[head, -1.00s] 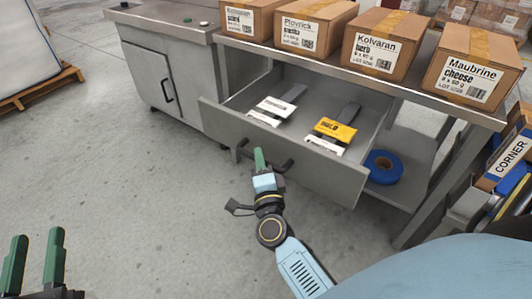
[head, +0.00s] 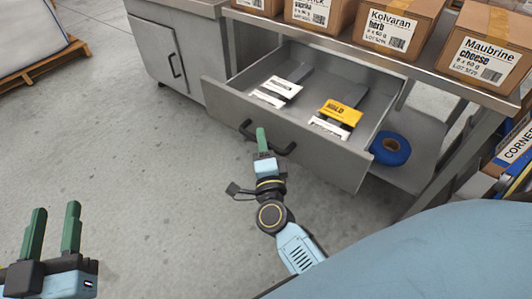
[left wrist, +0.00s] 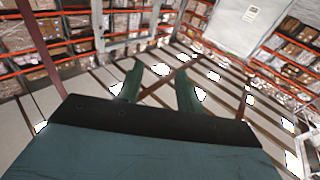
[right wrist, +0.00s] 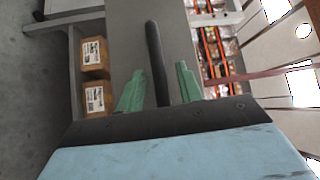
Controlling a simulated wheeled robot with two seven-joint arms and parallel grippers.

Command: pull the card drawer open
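The grey card drawer (head: 235,99) is pulled out well from under the counter, and its inside shows from above. A white card stack (head: 276,90) and a yellow-topped card stack labelled HOLD (head: 336,117) lie in it. The dark bar handle (head: 284,150) is on the drawer front. My right gripper (head: 261,133) is at the handle. In the right wrist view the bar (right wrist: 156,45) passes between its spread fingers (right wrist: 159,70), with a gap on both sides. My left gripper (head: 55,222) is open and empty over the floor at lower left; its fingers (left wrist: 159,68) are apart.
Several labelled cartons (head: 388,28) stand on the counter. A blue tape roll (head: 390,149) lies on the lower shelf (head: 408,174) right of the drawer. A closed cabinet (head: 152,55) is at left. The floor (head: 130,180) before the drawer is clear.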

